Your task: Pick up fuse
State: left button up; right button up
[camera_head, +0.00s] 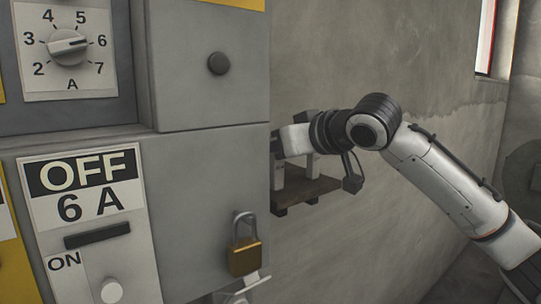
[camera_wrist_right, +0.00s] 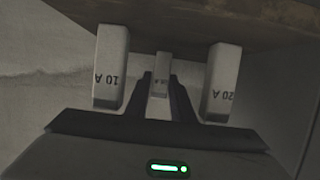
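Several white fuses stand at a small brown shelf (camera_head: 308,190) on the wall, right of the grey cabinet. In the right wrist view, a fuse marked 10 A (camera_wrist_right: 110,68) is on the left and one marked 20 A (camera_wrist_right: 221,82) is on the right. A smaller-looking middle fuse (camera_wrist_right: 159,86) is between them, its label too small to read surely. My right gripper (camera_wrist_right: 160,78) is open, its two dark fingers on either side of the middle fuse with slight gaps visible. In the head view my right wrist partly hides the fuses. My left gripper is not in view.
Bare wall (camera_head: 410,50) lies behind my right arm.

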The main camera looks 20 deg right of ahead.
grip_shut()
